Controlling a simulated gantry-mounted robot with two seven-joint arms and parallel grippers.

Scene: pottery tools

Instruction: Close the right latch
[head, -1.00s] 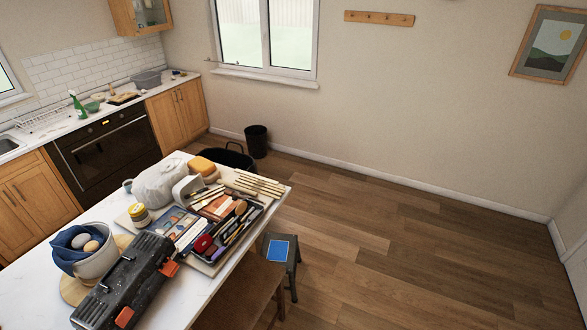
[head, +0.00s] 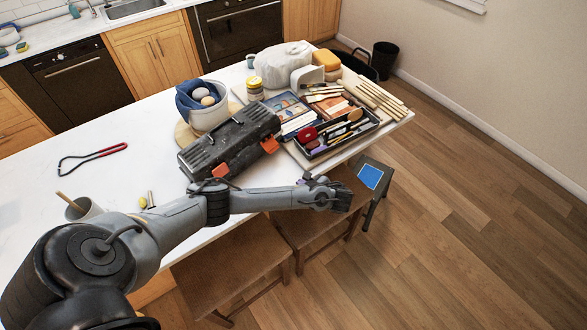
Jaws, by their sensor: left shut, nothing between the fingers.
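A black toolbox (head: 232,145) with a top handle lies on the white counter. Its right orange latch (head: 269,145) is on the front side at the far end and appears to stick out from the box. The left orange latch (head: 221,171) is on the same side, just above my left forearm. My left arm reaches across in front of the box. My left gripper (head: 343,197) is shut and empty, past the counter's front edge, to the right of and nearer than the right latch, apart from it. My right gripper is out of view.
A tray of pottery tools (head: 335,149) sits right of the toolbox. A pot with a blue cloth (head: 207,112) stands behind it. A brown stool (head: 232,262) and a stool with a blue top (head: 371,177) stand before the counter.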

